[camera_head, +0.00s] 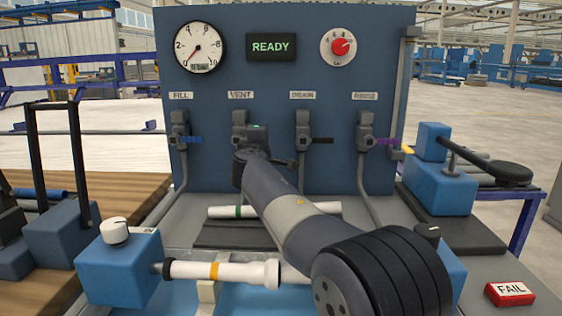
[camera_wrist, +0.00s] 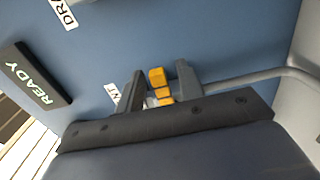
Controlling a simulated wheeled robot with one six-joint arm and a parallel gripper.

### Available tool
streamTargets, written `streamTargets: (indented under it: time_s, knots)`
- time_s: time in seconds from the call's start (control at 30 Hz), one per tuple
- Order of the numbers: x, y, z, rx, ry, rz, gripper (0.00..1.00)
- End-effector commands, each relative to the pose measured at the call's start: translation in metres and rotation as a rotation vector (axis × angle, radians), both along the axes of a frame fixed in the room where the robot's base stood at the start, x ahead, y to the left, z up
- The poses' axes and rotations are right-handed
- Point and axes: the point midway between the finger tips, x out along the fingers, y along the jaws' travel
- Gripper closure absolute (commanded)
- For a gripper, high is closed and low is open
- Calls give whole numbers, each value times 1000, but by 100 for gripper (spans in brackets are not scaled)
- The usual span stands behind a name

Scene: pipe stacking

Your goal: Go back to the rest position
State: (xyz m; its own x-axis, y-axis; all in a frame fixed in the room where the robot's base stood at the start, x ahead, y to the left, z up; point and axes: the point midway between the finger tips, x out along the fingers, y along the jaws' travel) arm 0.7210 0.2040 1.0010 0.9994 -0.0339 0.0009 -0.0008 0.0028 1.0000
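My gripper (camera_wrist: 160,88) is at the blue panel (camera_head: 285,20), by the VENT valve (camera_head: 239,117). In the wrist view its two dark fingers stand apart, on either side of a yellow valve handle (camera_wrist: 156,76). A gap shows between the handle and the right finger; contact on the left cannot be told. In the head view my arm reaches forward from the lower right to the VENT valve, and my wrist hides the fingers and the handle.
A white pipe with an orange band (camera_head: 235,271) lies across the front, held at a blue block (camera_head: 118,270). The READY display (camera_head: 271,47) is lit. A red FAIL block (camera_head: 510,293) sits at right.

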Motion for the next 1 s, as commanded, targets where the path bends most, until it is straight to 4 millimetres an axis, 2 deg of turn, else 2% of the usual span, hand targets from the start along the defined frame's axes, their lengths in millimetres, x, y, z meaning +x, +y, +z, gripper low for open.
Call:
streamTargets:
  time_s: [0.47,0.67,1.0]
  knots:
    - [-5,1,-4,21,-1,0,65]
    - [-33,2,-2,19,-1,2,65]
    - [-91,4,-2,19,0,2,65]
